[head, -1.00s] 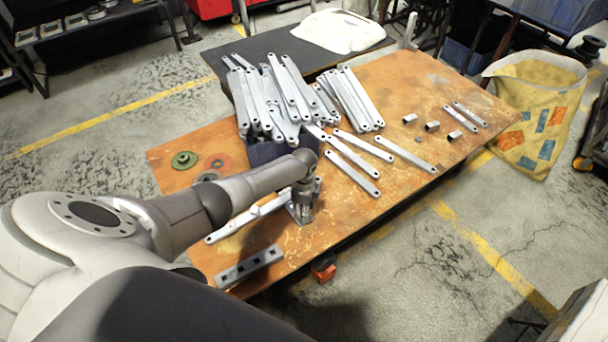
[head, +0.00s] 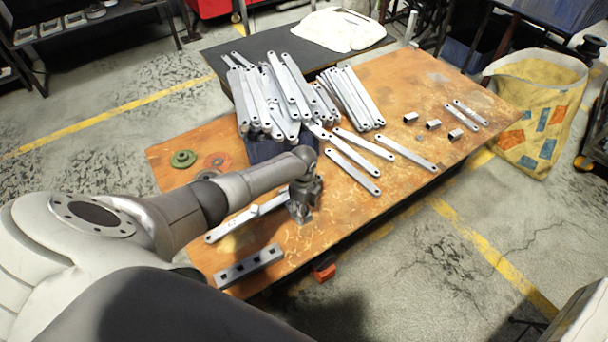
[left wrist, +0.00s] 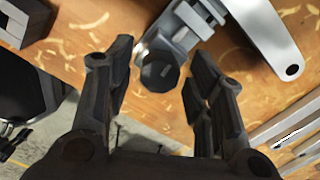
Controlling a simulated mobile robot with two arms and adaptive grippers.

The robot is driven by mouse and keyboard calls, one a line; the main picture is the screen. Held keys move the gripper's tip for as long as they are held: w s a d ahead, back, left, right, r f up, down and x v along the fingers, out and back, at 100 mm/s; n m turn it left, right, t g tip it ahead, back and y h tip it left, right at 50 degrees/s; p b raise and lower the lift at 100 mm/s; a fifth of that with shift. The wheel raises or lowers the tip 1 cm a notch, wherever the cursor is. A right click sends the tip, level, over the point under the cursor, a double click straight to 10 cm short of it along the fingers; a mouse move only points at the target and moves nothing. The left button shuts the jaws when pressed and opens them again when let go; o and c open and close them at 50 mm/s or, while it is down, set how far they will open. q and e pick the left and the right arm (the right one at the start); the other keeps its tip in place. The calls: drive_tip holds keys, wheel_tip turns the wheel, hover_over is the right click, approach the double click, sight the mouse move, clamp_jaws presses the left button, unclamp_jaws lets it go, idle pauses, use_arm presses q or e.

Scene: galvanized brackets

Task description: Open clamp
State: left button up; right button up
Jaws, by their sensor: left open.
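In the left wrist view a metal clamp (left wrist: 192,22) with a dark round knob (left wrist: 159,73) sits at the table's edge, next to a flat galvanized bracket (left wrist: 262,30). My left gripper (left wrist: 157,68) is open, with one finger on each side of the knob. I cannot tell whether the fingers touch it. In the head view my left gripper (head: 301,208) points down near the table's front edge, and hides most of the clamp. The bracket (head: 240,220) lies to its left. My right gripper is in neither view.
A large pile of brackets (head: 275,95) stands behind my left wrist on the orange worktable (head: 410,85). Loose brackets (head: 352,172) lie to the right. A bar with square holes (head: 248,266) lies at the front left. A yellow bag (head: 535,110) stands at the right.

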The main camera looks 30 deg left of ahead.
use_arm(q)
drive_tip(key=m+b, duration=0.1)
drive_tip(key=m, duration=0.4)
drive_tip(key=shift+f+m+b, duration=0.1)
drive_tip(key=shift+m+b, duration=0.2)
drive_tip(key=shift+b, duration=0.05)
drive_tip(key=m+b, duration=0.2)
drive_tip(key=m, duration=0.6)
drive_tip(key=shift+b, duration=0.4)
drive_tip(key=shift+m, duration=0.7)
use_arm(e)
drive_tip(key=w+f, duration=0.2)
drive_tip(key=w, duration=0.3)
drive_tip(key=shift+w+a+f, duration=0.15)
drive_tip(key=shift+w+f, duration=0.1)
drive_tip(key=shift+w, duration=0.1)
use_arm(q)
drive_tip(key=shift+c, duration=0.3)
drive_tip(key=c, duration=0.9)
